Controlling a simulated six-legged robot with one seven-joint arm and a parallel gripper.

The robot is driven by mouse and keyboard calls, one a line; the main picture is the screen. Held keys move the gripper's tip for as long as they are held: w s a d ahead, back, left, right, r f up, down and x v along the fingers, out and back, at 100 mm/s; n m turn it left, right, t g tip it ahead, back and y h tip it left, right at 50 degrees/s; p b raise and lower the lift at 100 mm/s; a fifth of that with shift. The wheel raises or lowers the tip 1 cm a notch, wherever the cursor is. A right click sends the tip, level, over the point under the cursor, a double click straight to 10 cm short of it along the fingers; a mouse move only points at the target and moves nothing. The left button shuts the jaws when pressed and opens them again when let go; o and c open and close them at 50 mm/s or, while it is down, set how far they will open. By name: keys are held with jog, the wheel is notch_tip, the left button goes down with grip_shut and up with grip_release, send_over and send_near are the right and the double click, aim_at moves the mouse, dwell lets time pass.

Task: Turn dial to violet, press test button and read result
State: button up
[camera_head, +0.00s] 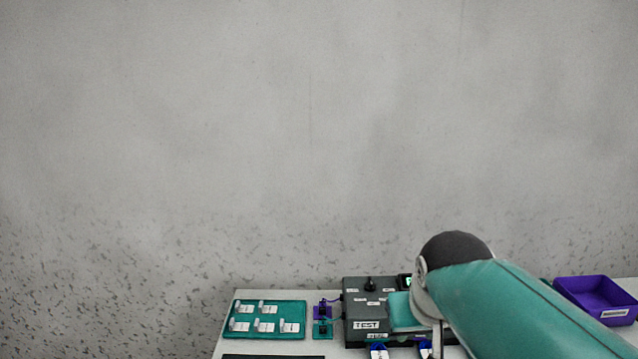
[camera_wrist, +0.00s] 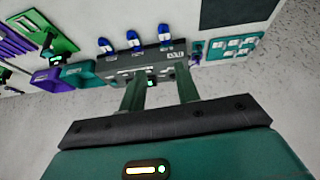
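The dark grey tester box (camera_head: 357,310) stands on the table at the lower middle of the head view. A black knob, apparently the dial (camera_head: 370,285), stands on its top among small white labels. A "TEST" label (camera_head: 367,325) is near its front; I cannot make out the button itself. A small display (camera_head: 404,281) is partly covered by my arm. In the wrist view the box (camera_wrist: 115,70) lies beyond my gripper (camera_wrist: 160,74), whose two fingers are apart with nothing between them. The dial's setting and any result are unreadable.
Blue-ended plugs (camera_head: 378,351) sit along the box's front; they also show in the wrist view (camera_wrist: 134,40). A teal board (camera_head: 265,333) with white labelled pieces is at left. A purple bin (camera_head: 598,298) is at right. A wall stands behind the table.

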jog(key=s+f, duration=0.5)
jog(key=s, duration=0.5)
jog(key=shift+s+d+f+y, duration=0.15)
jog(key=shift+s+f+y, duration=0.05)
jog(key=shift+s+y, duration=0.1)
jog(key=shift+c, duration=0.2)
grip_shut()
dwell(0.7)
